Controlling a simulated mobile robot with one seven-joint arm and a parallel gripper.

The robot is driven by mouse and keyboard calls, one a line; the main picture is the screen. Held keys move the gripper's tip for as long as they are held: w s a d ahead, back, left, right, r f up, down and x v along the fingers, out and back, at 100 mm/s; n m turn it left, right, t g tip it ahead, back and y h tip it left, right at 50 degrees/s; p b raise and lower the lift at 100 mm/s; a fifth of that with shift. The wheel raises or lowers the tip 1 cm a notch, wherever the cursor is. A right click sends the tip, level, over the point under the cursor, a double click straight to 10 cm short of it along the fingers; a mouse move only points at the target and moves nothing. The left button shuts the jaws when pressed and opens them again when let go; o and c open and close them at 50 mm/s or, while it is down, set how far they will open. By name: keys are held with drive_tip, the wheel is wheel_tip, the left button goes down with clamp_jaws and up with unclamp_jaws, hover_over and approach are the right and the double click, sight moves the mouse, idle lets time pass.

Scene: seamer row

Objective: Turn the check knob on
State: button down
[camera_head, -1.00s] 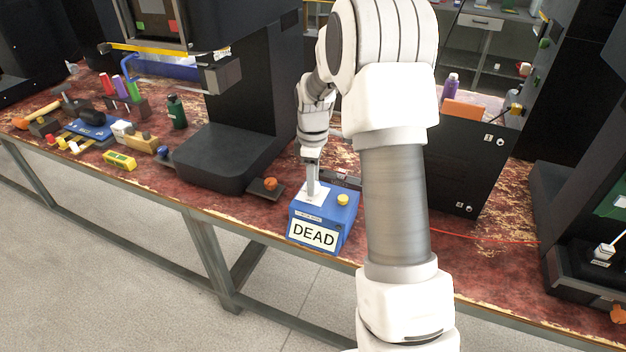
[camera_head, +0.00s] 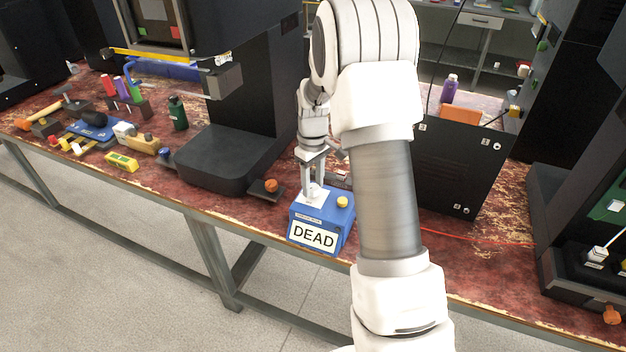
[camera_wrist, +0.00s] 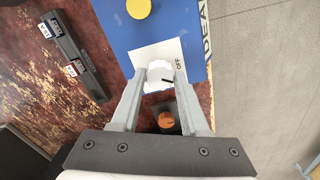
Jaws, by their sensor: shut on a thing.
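The check knob is a small white ribbed knob (camera_wrist: 158,74) on a white plate (camera_wrist: 178,47) on top of a blue box (camera_head: 310,209). The plate is marked OFF beside the knob, and a short dark line shows at the knob's edge on that side. My gripper (camera_wrist: 157,82) has one finger on each side of the knob and is shut on it. In the head view my gripper (camera_head: 314,191) reaches down to the plate from above, and its fingers partly hide the knob. The box's front carries a DEAD sign (camera_head: 313,236). A yellow button (camera_head: 342,201) sits beside the plate.
An orange ball-like knob on a dark base (camera_head: 271,185) lies just left of the box. A black machine base (camera_head: 225,158) stands behind it. A black panel (camera_head: 465,165) stands to the right. A red wire (camera_head: 480,238) crosses the worn red bench.

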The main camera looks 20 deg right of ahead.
sight(313, 187)
drive_tip(key=m+p, duration=0.1)
drive_tip(key=m, duration=0.4)
drive_tip(key=shift+m, duration=0.4)
drive_tip(key=m+p, duration=0.1)
drive_tip(key=m, duration=0.4)
drive_tip(key=shift+m+p, duration=0.3)
drive_tip(key=shift+p, duration=0.05)
drive_tip(key=shift+c, duration=2.1)
unclamp_jaws()
drive_tip(key=shift+r, duration=0.1)
wheel_tip(313, 187, up, 17)
drive_tip(key=p, duration=0.2)
